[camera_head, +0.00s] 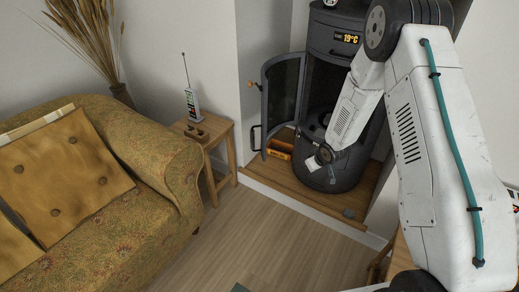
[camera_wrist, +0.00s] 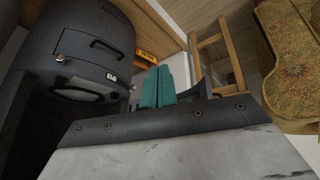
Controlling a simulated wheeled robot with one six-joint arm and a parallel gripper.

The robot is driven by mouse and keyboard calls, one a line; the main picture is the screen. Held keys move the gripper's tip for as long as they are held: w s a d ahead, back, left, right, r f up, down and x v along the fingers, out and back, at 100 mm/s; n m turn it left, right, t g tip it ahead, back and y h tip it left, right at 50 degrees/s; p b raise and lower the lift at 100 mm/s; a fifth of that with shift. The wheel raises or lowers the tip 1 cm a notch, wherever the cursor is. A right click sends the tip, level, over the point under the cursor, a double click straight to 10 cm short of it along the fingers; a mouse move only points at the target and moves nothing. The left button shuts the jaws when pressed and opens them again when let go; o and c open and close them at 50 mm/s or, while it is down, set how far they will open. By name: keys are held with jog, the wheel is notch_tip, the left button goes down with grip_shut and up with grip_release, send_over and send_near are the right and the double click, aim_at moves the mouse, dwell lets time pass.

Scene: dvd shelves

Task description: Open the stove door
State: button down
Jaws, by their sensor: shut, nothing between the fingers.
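The dark grey stove (camera_head: 335,20) stands on a wooden hearth in the head view, with a 19°C display. Its glass door (camera_head: 282,95) stands swung out to the left, well away from the body, with a handle (camera_head: 256,138) on its outer edge. The stove body (camera_wrist: 80,35) also fills the upper left of the wrist view. My gripper (camera_wrist: 157,88) shows two teal fingers pressed together, with nothing between them.
An orange box (camera_head: 280,148) lies on the hearth below the door. A wooden side table (camera_head: 212,130) with a phone (camera_head: 192,104) stands left of the hearth, beside a patterned sofa (camera_head: 130,190). The floor (camera_head: 260,240) in front is clear.

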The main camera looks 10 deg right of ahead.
notch_tip(320, 180, down, 6)
jog(key=w+a+n+t+y, duration=0.1)
jog(key=w+a+t+y, duration=0.1)
jog(key=w+a, duration=0.1)
jog(key=n+t+y, duration=0.3)
jog(key=t+y, duration=0.3)
jog(key=y, duration=0.3)
send_near(254, 145)
jog(key=x, duration=0.6)
jog(key=shift+w+a, duration=0.2)
jog(key=shift+w, duration=0.15)
